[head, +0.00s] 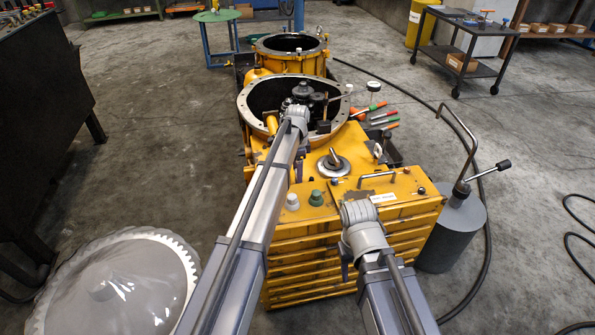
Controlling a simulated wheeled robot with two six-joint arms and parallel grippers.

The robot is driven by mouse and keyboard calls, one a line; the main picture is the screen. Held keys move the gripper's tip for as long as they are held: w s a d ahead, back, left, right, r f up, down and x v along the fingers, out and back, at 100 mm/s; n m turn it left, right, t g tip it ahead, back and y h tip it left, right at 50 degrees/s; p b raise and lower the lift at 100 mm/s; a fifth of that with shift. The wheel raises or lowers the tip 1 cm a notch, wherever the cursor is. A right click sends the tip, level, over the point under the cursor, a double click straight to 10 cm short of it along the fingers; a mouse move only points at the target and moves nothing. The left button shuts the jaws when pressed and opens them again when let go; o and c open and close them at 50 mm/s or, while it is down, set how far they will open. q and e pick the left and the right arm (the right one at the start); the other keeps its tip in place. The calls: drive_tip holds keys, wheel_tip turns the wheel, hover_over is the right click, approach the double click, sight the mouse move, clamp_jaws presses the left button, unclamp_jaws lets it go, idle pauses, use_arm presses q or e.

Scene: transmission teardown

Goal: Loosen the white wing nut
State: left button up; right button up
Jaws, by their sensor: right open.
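A small white knob-like piece (293,201), which may be the white wing nut, stands on the front left of the yellow housing (420,208), beside a green one (316,198). Its wings are too small to make out. My left arm passes just left of it and reaches over the round opening; the left gripper (312,106) is among dark parts there, and its fingers cannot be told apart. My right gripper (358,212) is above the housing's front edge, right of the white piece and apart from it. It is open; its fingers are mostly hidden by the wrist.
A metal handle (378,175) and a round fitting (333,166) stand up from the housing. A grey cylinder (455,232) with a lever is at right. Coloured-handled tools (375,117) lie beside the opening. A large pale gear (120,285) is at lower left.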

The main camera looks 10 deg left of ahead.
use_arm(q)
drive_tip(key=c, duration=0.9)
drive_tip(key=shift+o, duration=0.2)
drive_tip(key=shift+n, duration=2.2)
drive_tip(key=o, duration=1.4)
drive_tip(key=shift+r, duration=0.1)
wheel_tip(320, 180, up, 8)
drive_tip(key=p, duration=0.8)
drive_tip(key=shift+f, duration=0.2)
drive_tip(key=shift+c, duration=0.3)
